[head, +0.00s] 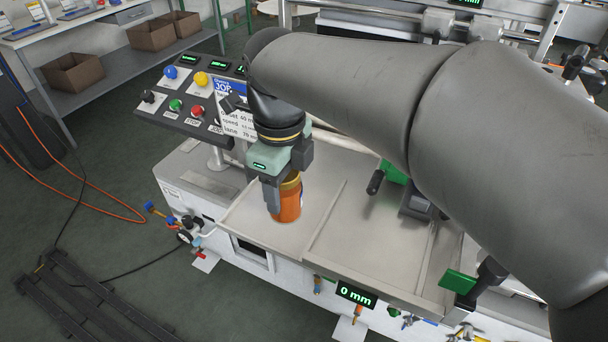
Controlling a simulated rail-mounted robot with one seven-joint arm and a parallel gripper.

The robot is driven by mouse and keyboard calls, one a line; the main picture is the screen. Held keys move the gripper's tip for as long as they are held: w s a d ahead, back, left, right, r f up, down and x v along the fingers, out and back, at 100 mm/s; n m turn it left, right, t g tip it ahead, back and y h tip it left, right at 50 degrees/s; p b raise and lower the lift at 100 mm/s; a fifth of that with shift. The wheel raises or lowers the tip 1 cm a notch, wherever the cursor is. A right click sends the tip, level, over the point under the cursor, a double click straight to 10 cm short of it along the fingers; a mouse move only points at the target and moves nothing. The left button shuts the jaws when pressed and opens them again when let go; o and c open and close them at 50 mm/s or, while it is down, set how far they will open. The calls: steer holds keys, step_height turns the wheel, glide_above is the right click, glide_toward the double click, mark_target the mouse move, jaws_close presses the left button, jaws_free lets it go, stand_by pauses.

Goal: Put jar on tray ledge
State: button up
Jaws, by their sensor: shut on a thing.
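An orange jar (287,203) with a yellowish rim is at the left part of the machine's metal tray ledge (325,225). My gripper (277,192) reaches down from above and is shut on the jar. Its near finger covers the jar's left side. The jar looks upright. I cannot tell whether its base touches the ledge surface or hangs just above it.
A control panel (190,103) with coloured buttons stands behind left of the gripper. A raised seam divides the ledge. Bare ledge (375,255) lies right of the jar.

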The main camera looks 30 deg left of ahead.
steer(key=shift+w+a+f+p, duration=0.3)
steer(key=shift+w+a+f, duration=0.95)
steer(key=shift+w+f, duration=0.75)
steer(key=shift+w+a+f+p, duration=0.25)
steer(key=shift+w+a+f, duration=0.95)
steer(key=shift+w+f, duration=0.8)
steer(key=shift+w+a+f+p, duration=0.3)
steer(key=shift+w+a+f, duration=1.1)
steer(key=shift+f, duration=0.95)
steer(key=shift+w+d+f, duration=0.1)
steer(key=shift+w+d, duration=0.05)
steer(key=o, duration=0.8)
steer(key=shift+f, duration=0.15)
steer(key=o, duration=0.4)
step_height(320, 180, up, 12)
steer(key=shift+r, duration=0.25)
